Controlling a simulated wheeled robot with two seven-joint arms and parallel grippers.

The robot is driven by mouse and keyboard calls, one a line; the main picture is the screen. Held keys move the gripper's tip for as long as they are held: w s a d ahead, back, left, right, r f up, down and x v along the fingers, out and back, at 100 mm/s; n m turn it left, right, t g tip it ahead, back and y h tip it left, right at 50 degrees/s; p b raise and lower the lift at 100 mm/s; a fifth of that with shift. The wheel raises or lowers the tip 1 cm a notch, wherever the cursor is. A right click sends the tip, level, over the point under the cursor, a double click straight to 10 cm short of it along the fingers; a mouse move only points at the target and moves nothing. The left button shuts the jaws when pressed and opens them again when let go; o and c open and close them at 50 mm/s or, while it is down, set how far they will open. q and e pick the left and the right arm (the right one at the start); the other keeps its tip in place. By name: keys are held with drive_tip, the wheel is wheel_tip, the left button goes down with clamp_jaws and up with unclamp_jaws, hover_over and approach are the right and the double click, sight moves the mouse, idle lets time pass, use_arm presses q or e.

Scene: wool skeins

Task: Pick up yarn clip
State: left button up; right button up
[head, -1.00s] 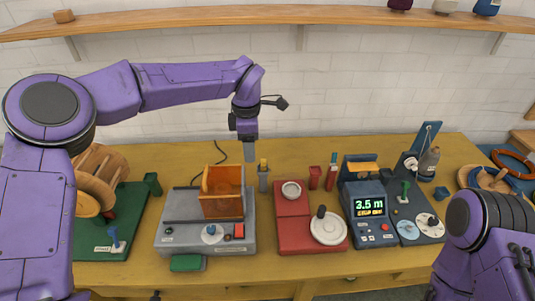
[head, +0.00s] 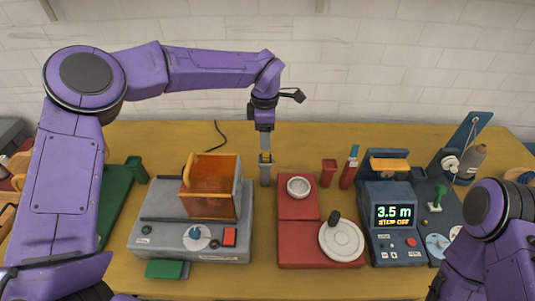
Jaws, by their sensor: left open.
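A small yellow piece, which looks like the yarn clip (head: 265,158), stands in the top of a narrow grey holder (head: 265,176) behind the middle of the table. My left gripper (head: 265,150) points straight down right at the yellow piece, with its fingers open. The fingers hide part of it, and I cannot tell whether they touch it. My right arm shows at the lower right, but its gripper is out of view.
A grey machine with an orange box (head: 212,205) stands left of the holder. A red base (head: 297,208) with a white bowl and wheel is to the right. A red cup (head: 328,172) and a blue display unit (head: 394,215) stand farther right.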

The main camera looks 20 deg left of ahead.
sight(266, 155)
use_arm(q)
drive_tip(key=shift+f, duration=0.6)
drive_tip(key=f+p, duration=0.1)
drive_tip(key=f, duration=0.1)
drive_tip(key=f+p, duration=0.1)
drive_tip(key=f, duration=0.2)
drive_tip(key=shift+d, duration=0.2)
drive_tip(key=shift+f, duration=0.35)
clamp_jaws()
